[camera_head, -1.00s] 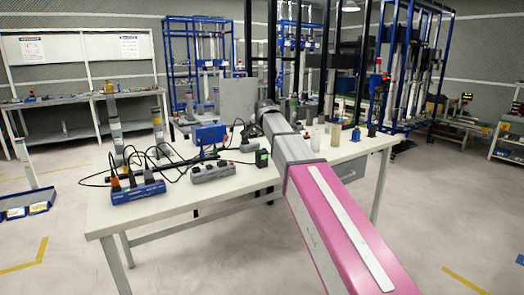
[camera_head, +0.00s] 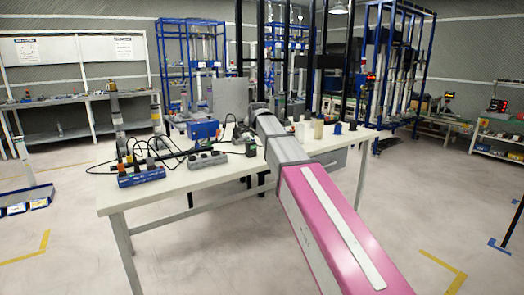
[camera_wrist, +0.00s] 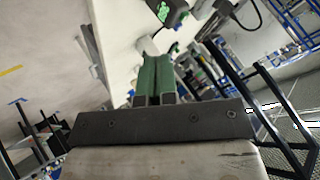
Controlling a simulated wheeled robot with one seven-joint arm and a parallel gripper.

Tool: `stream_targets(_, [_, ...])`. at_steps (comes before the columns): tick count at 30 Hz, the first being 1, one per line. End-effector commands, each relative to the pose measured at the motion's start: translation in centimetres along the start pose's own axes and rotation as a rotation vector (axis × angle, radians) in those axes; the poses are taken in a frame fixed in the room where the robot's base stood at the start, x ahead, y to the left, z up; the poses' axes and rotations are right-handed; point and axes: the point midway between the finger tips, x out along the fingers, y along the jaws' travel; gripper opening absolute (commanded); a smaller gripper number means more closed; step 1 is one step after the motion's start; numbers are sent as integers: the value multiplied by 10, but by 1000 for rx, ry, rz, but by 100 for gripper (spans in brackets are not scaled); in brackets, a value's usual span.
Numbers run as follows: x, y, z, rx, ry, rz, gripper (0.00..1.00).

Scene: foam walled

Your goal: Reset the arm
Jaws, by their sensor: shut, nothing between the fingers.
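My arm, grey and pink, reaches forward over the white table (camera_head: 178,190) in the head view. Its far end hides my gripper there. In the wrist view my gripper (camera_wrist: 154,60) shows as two green fingers on a dark plate, shut and empty. A dark device with a green face (camera_wrist: 165,10) appears just beyond the fingertips. I cannot tell the gap between them.
On the table are a blue power strip (camera_head: 141,176), a grey strip (camera_head: 207,160), a blue box (camera_head: 203,130), cables and pale bottles (camera_head: 318,129). Blue-framed racks (camera_head: 399,62) stand behind. Floor is open around the table's front and right.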

Motion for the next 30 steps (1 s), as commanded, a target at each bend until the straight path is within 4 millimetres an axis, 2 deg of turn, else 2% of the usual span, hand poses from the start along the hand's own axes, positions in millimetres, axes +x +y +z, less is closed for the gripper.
stream_targets(10, [20,52,20,-58,-40,58,0])
stream_targets(17, [40,111,46,-125,-94,121,0])
stream_targets(20, [48,147,63,-167,-132,158,0])
stream_targets(25, [62,232,104,-260,-230,234,0])
stream_targets(30, [65,313,148,-353,-343,295,0])
